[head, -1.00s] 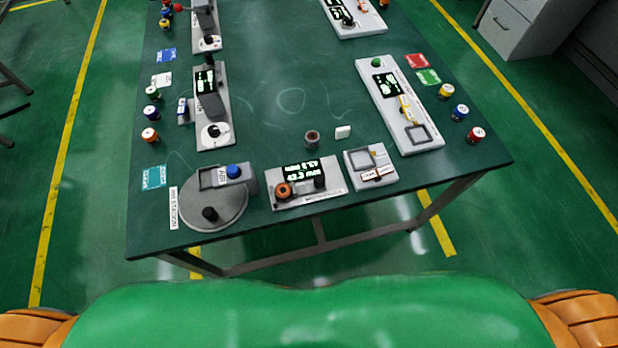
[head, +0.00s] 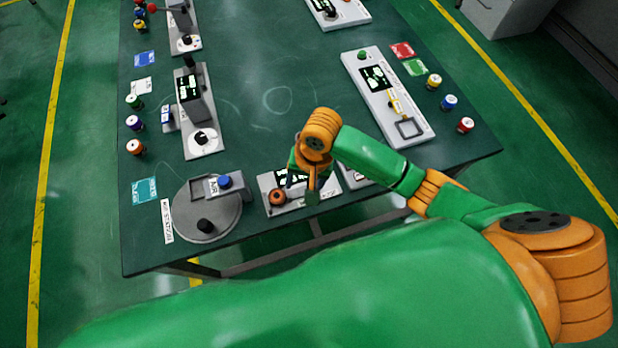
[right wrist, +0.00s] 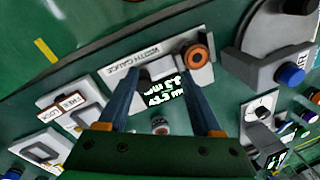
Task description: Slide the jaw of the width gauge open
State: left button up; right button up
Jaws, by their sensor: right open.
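The width gauge (head: 268,183) is a pale block near the table's front edge, with a dark screen and an orange ring (head: 277,197) at its left end. My right gripper (head: 312,188) hangs over its right part and hides much of it, including the dark post there. In the right wrist view the gauge (right wrist: 122,62) shows its printed name, its lit digits and the orange ring (right wrist: 195,57). The two fingers of my right gripper (right wrist: 160,82) are spread apart over it, with nothing seen held between them. My left gripper is out of view.
A round grey station (head: 180,215) with a blue knob stands left of the gauge. A pale block with a square frame is beside it on the right, partly under my arm. A long panel (head: 365,90) lies behind right. The table's middle is clear.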

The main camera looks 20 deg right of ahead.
aim_at(302, 188)
jog(key=shift+w+d+r+m+h, duration=0.35)
jog(key=shift+w+d+r+m, duration=0.05)
jog(key=shift+d+r+m, duration=0.2)
jog(key=shift+w+d+r+m+h, duration=0.4)
jog(key=shift+d+r+m, duration=0.1)
jog(key=shift+d, duration=0.1)
jog(key=shift+d+f, duration=0.15)
jog(key=shift+f, duration=0.15)
notch_tip(302, 188, down, 6)
jog(key=shift+f, duration=0.15)
grip_shut()
